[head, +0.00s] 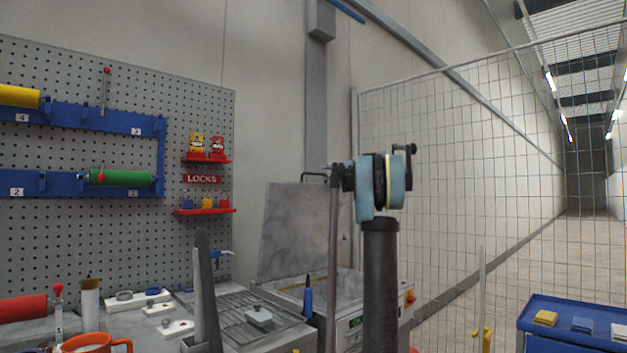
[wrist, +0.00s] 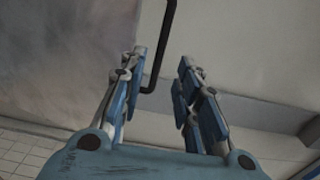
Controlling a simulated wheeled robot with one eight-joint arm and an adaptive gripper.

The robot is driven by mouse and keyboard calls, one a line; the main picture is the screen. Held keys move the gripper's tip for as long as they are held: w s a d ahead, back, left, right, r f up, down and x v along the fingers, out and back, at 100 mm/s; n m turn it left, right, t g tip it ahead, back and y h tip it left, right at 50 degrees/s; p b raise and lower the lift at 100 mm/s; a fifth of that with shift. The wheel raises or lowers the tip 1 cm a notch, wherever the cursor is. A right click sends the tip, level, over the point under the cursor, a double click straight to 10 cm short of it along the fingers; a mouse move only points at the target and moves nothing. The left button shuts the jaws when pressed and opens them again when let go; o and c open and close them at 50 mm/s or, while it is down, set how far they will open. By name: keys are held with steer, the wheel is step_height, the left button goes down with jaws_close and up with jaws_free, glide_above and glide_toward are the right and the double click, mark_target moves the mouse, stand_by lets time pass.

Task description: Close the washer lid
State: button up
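The washer lid (head: 292,230) is a grey metal panel standing raised, tilted slightly back, over the open washer in the head view. Its dark handle (head: 314,175) sticks out at the top edge. In the wrist view the lid (wrist: 55,60) fills the left side, and the black bent handle (wrist: 164,45) shows between my fingertips, nearer the left finger. My gripper (wrist: 162,62) is open, with its two blue and grey fingers apart. I cannot tell whether a finger touches the handle. In the head view my arm hides the gripper.
The washer body (head: 345,285) stands below the lid, partly hidden by my arm. A wire rack (head: 240,310) and an orange mug (head: 95,343) are to its left. A mesh fence (head: 450,180) and a blue cart (head: 575,312) are to the right.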

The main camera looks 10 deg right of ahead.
mark_target(316, 174)
steer(key=x, duration=1)
steer(key=shift+w+a, duration=0.15)
jaws_close()
